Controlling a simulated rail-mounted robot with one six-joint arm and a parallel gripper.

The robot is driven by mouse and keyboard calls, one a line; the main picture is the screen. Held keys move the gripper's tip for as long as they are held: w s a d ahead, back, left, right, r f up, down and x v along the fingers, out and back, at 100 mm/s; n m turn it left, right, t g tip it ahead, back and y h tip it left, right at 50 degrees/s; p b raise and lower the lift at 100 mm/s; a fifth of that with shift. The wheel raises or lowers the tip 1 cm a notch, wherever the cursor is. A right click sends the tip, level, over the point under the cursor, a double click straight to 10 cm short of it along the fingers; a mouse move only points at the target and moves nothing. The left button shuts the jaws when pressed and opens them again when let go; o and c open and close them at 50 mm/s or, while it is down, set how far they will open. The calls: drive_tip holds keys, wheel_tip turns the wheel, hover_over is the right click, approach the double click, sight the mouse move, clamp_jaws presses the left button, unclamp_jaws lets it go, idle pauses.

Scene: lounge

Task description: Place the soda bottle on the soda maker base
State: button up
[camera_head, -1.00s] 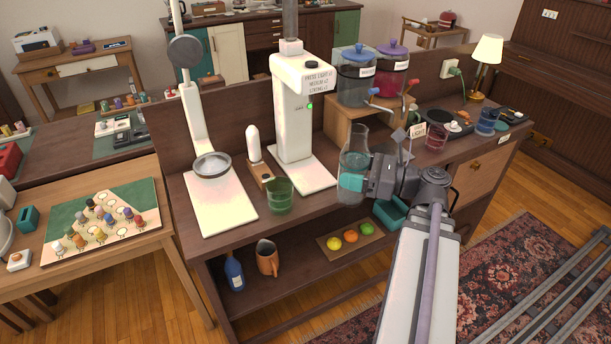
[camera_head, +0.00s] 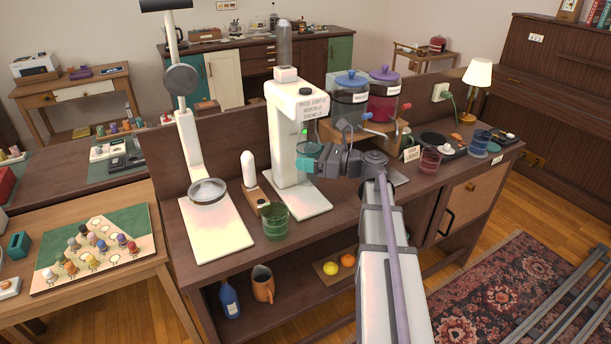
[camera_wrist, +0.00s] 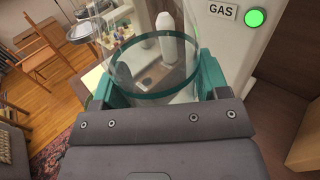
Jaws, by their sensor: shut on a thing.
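The soda bottle (camera_head: 307,148) is clear with a teal band, and in the wrist view its band (camera_wrist: 150,96) lies between my teal finger pads. My gripper (camera_head: 309,164) is shut on it. The white soda maker (camera_head: 284,112) has a tall column with a small green light and a flat white base (camera_head: 308,204). In the head view the bottle appears in front of the column's right side, above the base. My gripper hides part of the bottle, and I cannot tell the gap under it. The wrist view shows the column (camera_wrist: 232,45) close on the right, with a GAS label.
A green glass (camera_head: 276,222) and a white bottle-shaped item (camera_head: 249,170) on a wooden block stand left of the base. A white stand with a round dish (camera_head: 208,190) is farther left. Two lidded dispensers (camera_head: 349,103) stand on a wooden riser behind right.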

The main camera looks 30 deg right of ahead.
sight(306, 177)
drive_tip(key=shift+w, duration=0.45)
drive_tip(key=shift+w+f+b, duration=0.15)
drive_tip(key=shift+f+b, duration=0.2)
wheel_tip(306, 177, down, 7)
drive_tip(key=b, duration=0.6)
drive_tip(key=shift+r+b, duration=0.1)
drive_tip(key=shift+b, duration=0.25)
drive_tip(key=shift+w+r, duration=0.15)
drive_tip(key=shift+r, duration=0.1)
drive_tip(key=shift+f, duration=0.15)
drive_tip(key=o, duration=1.3)
drive_tip(key=shift+s+d, duration=0.15)
drive_tip(key=shift+s, duration=0.05)
drive_tip(key=v, duration=1.1)
drive_tip(key=shift+d, duration=0.25)
